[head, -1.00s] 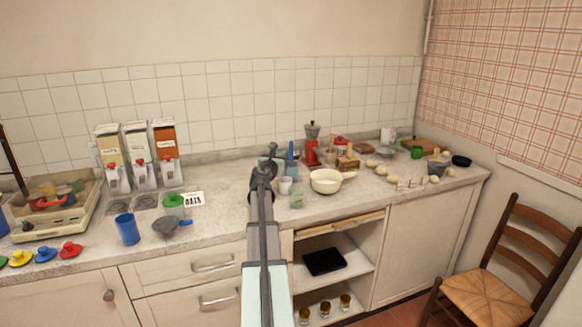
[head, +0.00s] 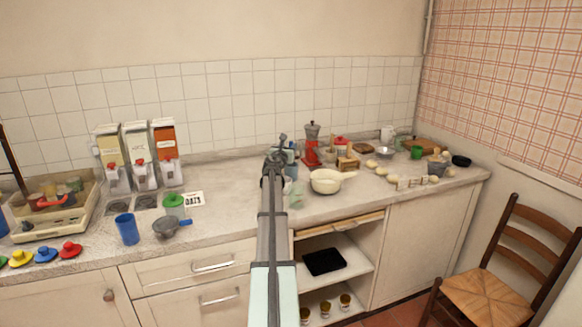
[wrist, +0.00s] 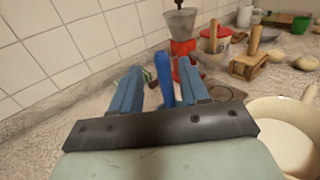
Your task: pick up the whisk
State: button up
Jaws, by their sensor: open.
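My gripper (wrist: 159,72) shows in the wrist view as two blue fingers, apart from each other. A brighter blue upright handle (wrist: 165,80) shows between the fingers; its lower end is hidden by the gripper's dark bar. I cannot tell whether this handle belongs to the whisk, and no wire loops are clear in either view. In the head view my gripper (head: 277,154) is over the middle of the counter, left of the red grinder (head: 312,146), and covers most of what stands behind it.
A cream pan (head: 325,181) stands close to the right of my gripper. A wooden holder (wrist: 253,58) and the red grinder (wrist: 184,45) are farther back. The tiled wall (wrist: 60,40) is near on the left. Bare counter (head: 225,185) lies to the left.

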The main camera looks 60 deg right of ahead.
aim_at(290, 145)
jog(key=d, duration=0.4)
jog(key=shift+w, duration=0.25)
jog(key=shift+c, duration=0.3)
grip_shut()
